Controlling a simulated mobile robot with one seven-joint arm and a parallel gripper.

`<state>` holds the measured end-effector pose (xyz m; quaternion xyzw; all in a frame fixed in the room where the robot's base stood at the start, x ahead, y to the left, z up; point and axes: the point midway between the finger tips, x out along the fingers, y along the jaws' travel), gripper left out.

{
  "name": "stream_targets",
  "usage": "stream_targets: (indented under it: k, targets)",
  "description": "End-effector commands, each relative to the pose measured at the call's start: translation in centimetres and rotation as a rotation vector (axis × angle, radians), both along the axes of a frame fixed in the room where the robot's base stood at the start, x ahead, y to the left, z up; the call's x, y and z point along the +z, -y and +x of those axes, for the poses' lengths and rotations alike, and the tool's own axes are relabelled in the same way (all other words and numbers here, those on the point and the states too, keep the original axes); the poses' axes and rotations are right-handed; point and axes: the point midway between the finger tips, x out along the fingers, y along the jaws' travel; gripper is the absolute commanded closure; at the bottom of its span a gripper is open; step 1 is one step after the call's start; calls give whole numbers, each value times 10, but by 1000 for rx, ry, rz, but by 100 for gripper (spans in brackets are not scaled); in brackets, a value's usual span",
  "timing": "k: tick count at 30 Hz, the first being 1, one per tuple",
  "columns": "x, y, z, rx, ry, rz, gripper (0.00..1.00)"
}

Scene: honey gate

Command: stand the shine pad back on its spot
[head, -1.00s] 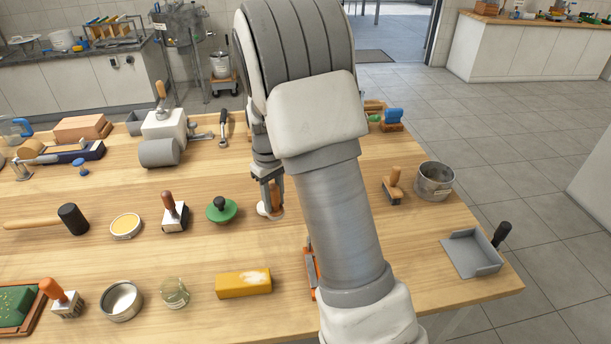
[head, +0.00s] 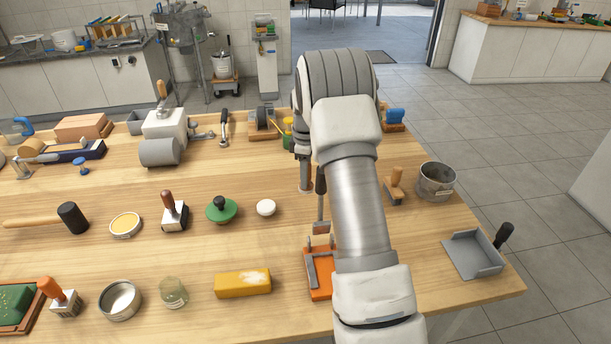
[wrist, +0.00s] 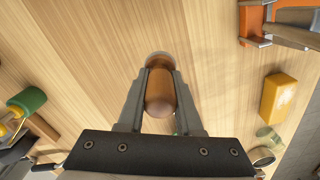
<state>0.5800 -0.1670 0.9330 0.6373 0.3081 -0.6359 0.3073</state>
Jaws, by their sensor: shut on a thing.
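My gripper (head: 304,160) is right of the middle of the table, partly behind my arm. It is shut on a brown, round-ended wooden handle (wrist: 160,92), which also shows below the fingers in the head view (head: 307,184). The handle's far end is pale and mostly hidden in the wrist view, so I cannot tell whether this is the shine pad or whether it touches the table. A small white round disc (head: 266,207) lies flat on the table to the left of my gripper, with nothing on it.
A green round pad with a black knob (head: 221,210) is left of the disc. A black-handled tool (head: 321,200) and an orange holder (head: 319,285) are close in front of my gripper. A yellow block (head: 243,282) lies nearer the front. A wooden-handled brush (head: 395,187) and a metal pot (head: 436,181) are right.

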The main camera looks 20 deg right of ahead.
Motion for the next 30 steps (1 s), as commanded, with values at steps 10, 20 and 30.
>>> stream_targets:
  k: [10,20,30]
  targets:
    - [-28,1,-1,-3,-2,1,100]
    - [-59,0,-1,-2,-1,1,100]
    - [-60,0,-1,-2,0,0,100]
